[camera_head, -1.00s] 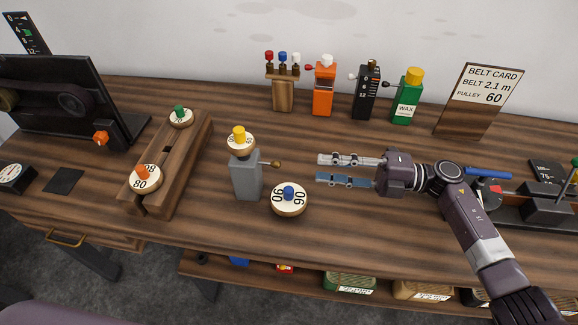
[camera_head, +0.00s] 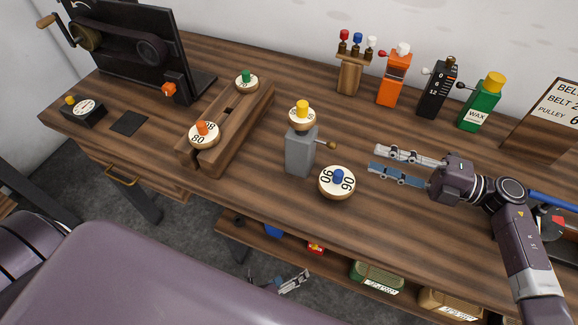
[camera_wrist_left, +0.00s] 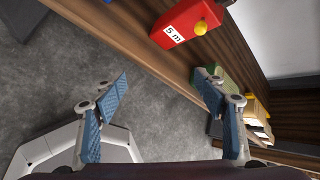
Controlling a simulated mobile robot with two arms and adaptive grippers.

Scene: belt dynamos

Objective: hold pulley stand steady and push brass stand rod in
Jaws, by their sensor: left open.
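The grey pulley stand (camera_head: 299,153) stands upright on the bench, with a pale pulley under a yellow knob (camera_head: 302,108) on top. The brass stand rod (camera_head: 331,146) sticks out of its right side, ending in a round brass knob. My right gripper (camera_head: 375,160) is open and empty, apart from the stand and to the right of the rod, fingers pointing left. My left gripper (camera_head: 283,279) is low beside the lower shelf, below the bench top and away from the stand. In the left wrist view its fingers (camera_wrist_left: 165,95) are spread and empty.
A blue-knobbed pulley marked 90 (camera_head: 337,184) lies just right of the stand. A wooden rack (camera_head: 244,127) with two pulleys is to the left. Coloured containers line the wall. A red 5 m box (camera_wrist_left: 182,32) is on the lower shelf near my left gripper.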

